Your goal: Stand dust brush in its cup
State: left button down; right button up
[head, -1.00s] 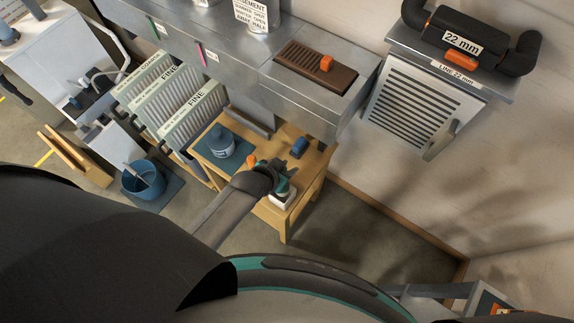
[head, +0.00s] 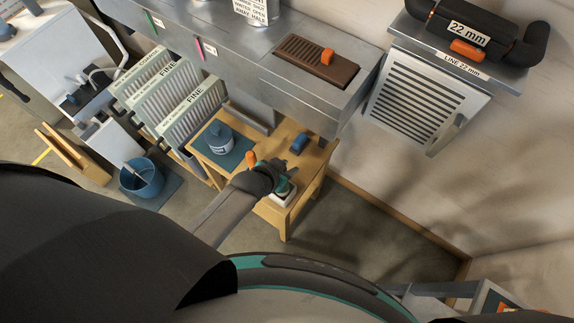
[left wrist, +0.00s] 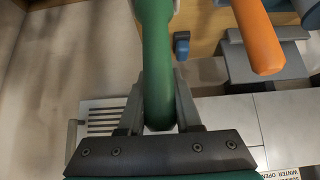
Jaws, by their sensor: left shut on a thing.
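My left gripper (head: 280,178) is over the near end of a small wooden table. In the left wrist view, the gripper (left wrist: 159,108) is shut on a thick green handle (left wrist: 156,55), seemingly the dust brush. Its far end is out of that view. In the head view, a pale block shape (head: 284,197) shows just below the fingers; I cannot tell whether it is the brush head or a separate thing. A blue labelled cup (head: 221,146) stands on a teal mat (head: 239,157) on the table, left of the gripper. My right gripper is not in view.
An orange handle (head: 251,158) is close beside the gripper, also in the left wrist view (left wrist: 260,37). A small blue object (head: 299,143) lies on the table (head: 310,165). Filters (head: 190,105) stand to the left. A metal duct (head: 240,65) overhangs behind. A blue bucket (head: 129,184) is on the floor.

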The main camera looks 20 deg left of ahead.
pick_arm(q)
jog(key=shift+f+b, duration=1.65)
jog(key=shift+f, duration=0.5)
jog(key=c, duration=0.5)
grip_release()
jog(key=shift+s+r, duration=0.1)
jog(key=p+v, duration=0.5)
jog(key=v, duration=1)
jog(key=shift+r, duration=0.1)
